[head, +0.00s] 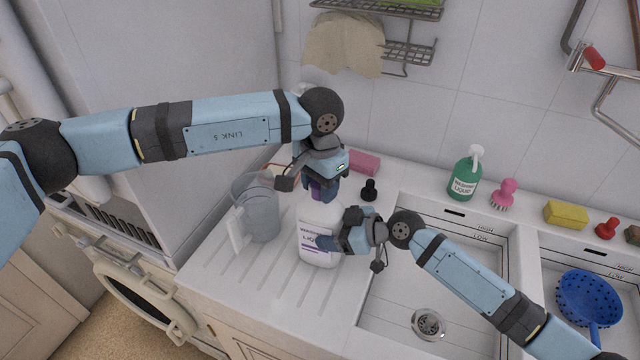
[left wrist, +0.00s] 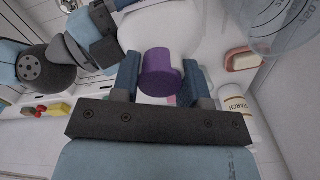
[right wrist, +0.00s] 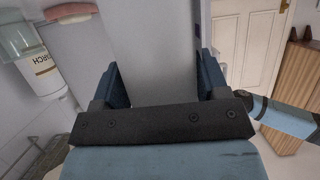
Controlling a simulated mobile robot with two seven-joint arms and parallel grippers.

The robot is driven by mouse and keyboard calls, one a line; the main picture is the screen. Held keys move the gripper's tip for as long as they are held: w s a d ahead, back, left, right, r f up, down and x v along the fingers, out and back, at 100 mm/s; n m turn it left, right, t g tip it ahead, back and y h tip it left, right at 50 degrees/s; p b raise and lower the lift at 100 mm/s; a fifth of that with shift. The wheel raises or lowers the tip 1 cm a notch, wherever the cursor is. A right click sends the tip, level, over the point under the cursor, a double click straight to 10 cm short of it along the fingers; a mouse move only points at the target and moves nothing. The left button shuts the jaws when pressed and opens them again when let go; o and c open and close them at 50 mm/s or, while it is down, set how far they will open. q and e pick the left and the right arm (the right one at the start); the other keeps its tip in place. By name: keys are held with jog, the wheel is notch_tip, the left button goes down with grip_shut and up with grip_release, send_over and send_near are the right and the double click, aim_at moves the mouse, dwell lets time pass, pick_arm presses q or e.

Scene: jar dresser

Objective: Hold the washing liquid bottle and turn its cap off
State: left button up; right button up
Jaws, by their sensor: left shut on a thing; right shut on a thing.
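The white washing liquid bottle (head: 310,228) with a purple label stands upright on the ribbed drainboard (head: 225,270). My right gripper (head: 338,236) is shut on its body from the right; the white body fills the space between the fingers in the right wrist view (right wrist: 153,60). My left gripper (head: 323,190) comes from above and is shut on the purple cap (head: 317,187). The cap shows between the fingers in the left wrist view (left wrist: 160,75), above the white bottle. The cap is partly hidden in the head view, and I cannot tell whether its thread is loose.
A clear jug (head: 262,215) stands close left of the bottle. A pink block (head: 363,162) and a black stopper-like item (head: 369,190) are behind. A sink basin (head: 400,290) is at right, with a green bottle (head: 463,182) behind it and a blue colander (head: 585,300) farther right.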

pick_arm(q)
jog(key=n, duration=0.8)
jog(key=shift+n, duration=0.3)
jog(key=n, duration=1)
jog(key=shift+r+n, duration=0.1)
jog(key=shift+n, duration=0.2)
jog(key=n, duration=1)
jog(key=shift+n, duration=0.4)
jog(key=n, duration=1.2)
jog(key=shift+n, duration=0.4)
jog(key=n, duration=0.6)
jog(key=shift+n, duration=0.3)
jog(key=n, duration=0.4)
jog(key=shift+r, duration=0.2)
